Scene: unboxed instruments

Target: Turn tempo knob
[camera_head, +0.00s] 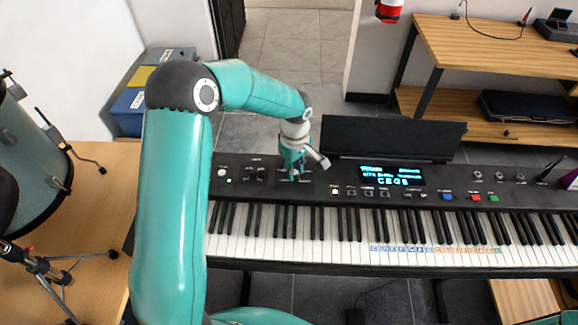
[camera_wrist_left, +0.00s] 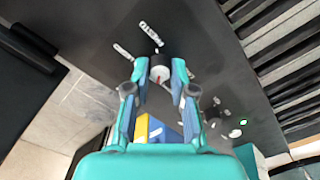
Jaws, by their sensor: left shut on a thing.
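The keyboard (camera_head: 300,246) stands across the middle of the head view, with its dark control panel behind the keys. My left gripper (camera_head: 293,176) reaches down onto the left part of this panel and hides the knob there. My right gripper is not in view.
A lit display (camera_head: 391,175) and small coloured buttons are right of the gripper. A dark music stand (camera_head: 392,138) rises behind the panel. A drum (camera_head: 38,165) with metal stands is at the left. A wooden shelf (camera_head: 500,55) stands at the back right.

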